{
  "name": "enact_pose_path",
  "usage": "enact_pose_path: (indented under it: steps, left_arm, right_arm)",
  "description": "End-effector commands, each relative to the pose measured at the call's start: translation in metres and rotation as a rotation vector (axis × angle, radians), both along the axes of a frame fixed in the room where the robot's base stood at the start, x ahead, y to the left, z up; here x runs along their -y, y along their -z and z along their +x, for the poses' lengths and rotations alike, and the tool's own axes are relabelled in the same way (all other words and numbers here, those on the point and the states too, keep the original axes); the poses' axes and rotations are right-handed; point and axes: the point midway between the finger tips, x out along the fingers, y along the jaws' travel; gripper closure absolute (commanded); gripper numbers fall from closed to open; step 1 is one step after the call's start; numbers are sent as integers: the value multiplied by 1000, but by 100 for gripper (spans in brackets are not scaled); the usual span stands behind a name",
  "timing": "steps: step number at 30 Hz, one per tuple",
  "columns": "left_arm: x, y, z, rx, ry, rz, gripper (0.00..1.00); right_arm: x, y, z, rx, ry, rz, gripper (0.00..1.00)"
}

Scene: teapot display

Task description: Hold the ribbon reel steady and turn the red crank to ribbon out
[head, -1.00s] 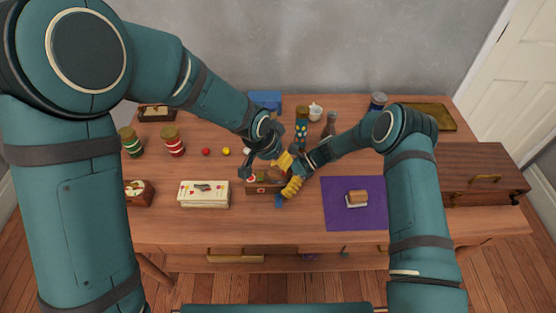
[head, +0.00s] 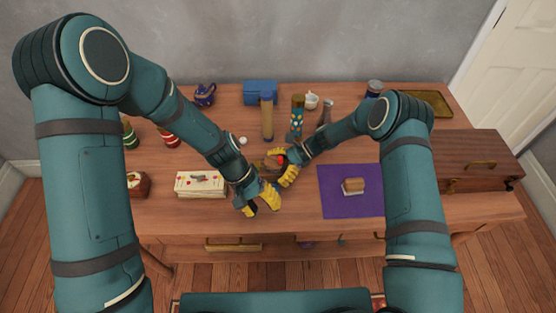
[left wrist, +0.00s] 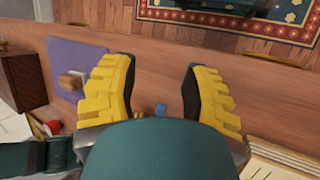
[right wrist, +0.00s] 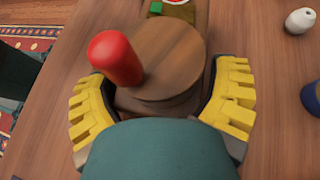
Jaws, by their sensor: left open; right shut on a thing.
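The ribbon reel shows in the right wrist view as a round wooden disc (right wrist: 165,60) on a wooden body, with an upright red crank knob (right wrist: 115,58) at its left edge. My right gripper (right wrist: 165,95) has its yellow fingers on either side of the reel's body and is shut on it. In the head view my right gripper (head: 284,168) is at the middle of the table, and the reel is mostly hidden by the grippers. My left gripper (head: 262,206) is open near the table's front edge, apart from the crank.
A stack of cream cards (head: 201,184) lies left of my left gripper. A purple mat (head: 335,202) with a small block (head: 353,185) lies to the right. Several bottles and a blue box (head: 260,92) stand behind. A wooden chest (head: 470,165) stands far right.

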Motion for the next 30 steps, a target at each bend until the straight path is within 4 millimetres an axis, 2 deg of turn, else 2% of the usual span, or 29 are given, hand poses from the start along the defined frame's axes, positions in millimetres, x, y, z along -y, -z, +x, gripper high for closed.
enact_pose_path:
  steps: [3, 6, 11, 16, 20, 24, 30]
  left_arm:
    - [9, 7, -26, -209, -154, -99, 54]
    - [19, 5, -39, -370, -290, -197, 54]
    - [36, -4, -42, -597, -523, -376, 54]
    - [42, -13, -24, -789, -797, -587, 54]
    - [35, -15, 1, -898, -1027, -753, 54]
    - [16, -8, 29, -969, -1283, -924, 54]
    - [-18, 8, 56, -990, -1573, -1087, 54]
  right_arm:
    - [1, 3, -1, 1, 0, -5, 33]
    - [1, 3, -1, 1, 0, -5, 33]
    - [1, 3, -1, 1, 0, -5, 33]
    - [1, 3, -1, 1, 0, -5, 34]
    - [1, 3, -1, 1, 0, -5, 34]
    - [1, 3, -1, 1, 0, -5, 34]
    - [1, 3, -1, 1, 0, -5, 34]
